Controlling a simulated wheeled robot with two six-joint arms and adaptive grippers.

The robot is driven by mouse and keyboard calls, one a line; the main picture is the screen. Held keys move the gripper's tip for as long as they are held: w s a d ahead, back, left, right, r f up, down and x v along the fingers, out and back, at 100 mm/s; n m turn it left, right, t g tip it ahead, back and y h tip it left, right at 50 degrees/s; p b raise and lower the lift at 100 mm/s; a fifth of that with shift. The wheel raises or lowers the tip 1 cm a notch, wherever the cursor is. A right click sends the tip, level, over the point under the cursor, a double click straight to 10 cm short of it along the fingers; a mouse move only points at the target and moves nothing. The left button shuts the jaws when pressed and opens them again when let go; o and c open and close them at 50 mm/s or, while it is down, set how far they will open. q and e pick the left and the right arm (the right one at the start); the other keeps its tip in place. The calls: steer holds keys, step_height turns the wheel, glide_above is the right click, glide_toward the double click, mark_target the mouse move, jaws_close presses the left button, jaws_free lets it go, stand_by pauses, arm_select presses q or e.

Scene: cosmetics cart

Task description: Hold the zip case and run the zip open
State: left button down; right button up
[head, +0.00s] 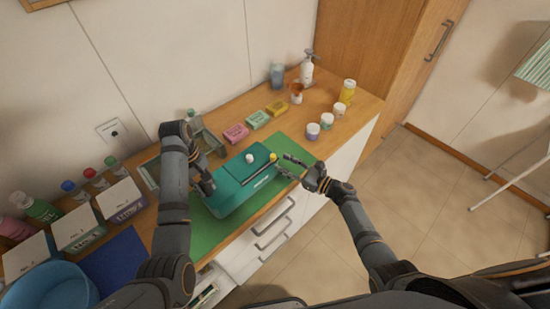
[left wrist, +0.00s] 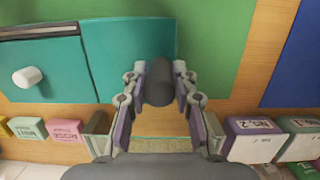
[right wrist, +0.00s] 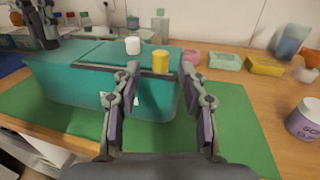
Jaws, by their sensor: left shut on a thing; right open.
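The teal zip case (head: 235,198) lies on a green mat (head: 210,238). A dark zip line (head: 258,172) runs along its top, with a yellow pull (head: 273,157) at the right end. A white knob (head: 249,158) stands on the lid. My left gripper (left wrist: 158,78) is shut on the dark grey grip (left wrist: 158,92) at the case's left end. My right gripper (right wrist: 161,68) is open beside the case's right end. In the right wrist view the yellow pull (right wrist: 160,61) appears between its fingers, not clasped; the distance is hard to tell.
Pink, green and yellow boxes (head: 258,120) stand behind the case. Several jars (head: 327,121), a pump bottle (head: 307,68) and a cup stand at the back right. White labelled boxes (head: 78,230), bottles and a blue bowl (head: 50,292) are at the left. Drawer handles (head: 272,238) stick out in front.

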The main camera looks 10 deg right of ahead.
arm_select(q)
steer(key=shift+d+r, duration=0.1)
arm_select(e)
steer(key=v, duration=0.6)
steer(key=shift+s, duration=0.15)
steer(key=shift+d, duration=0.15)
arm_select(q)
steer(key=c, duration=1)
jaws_free()
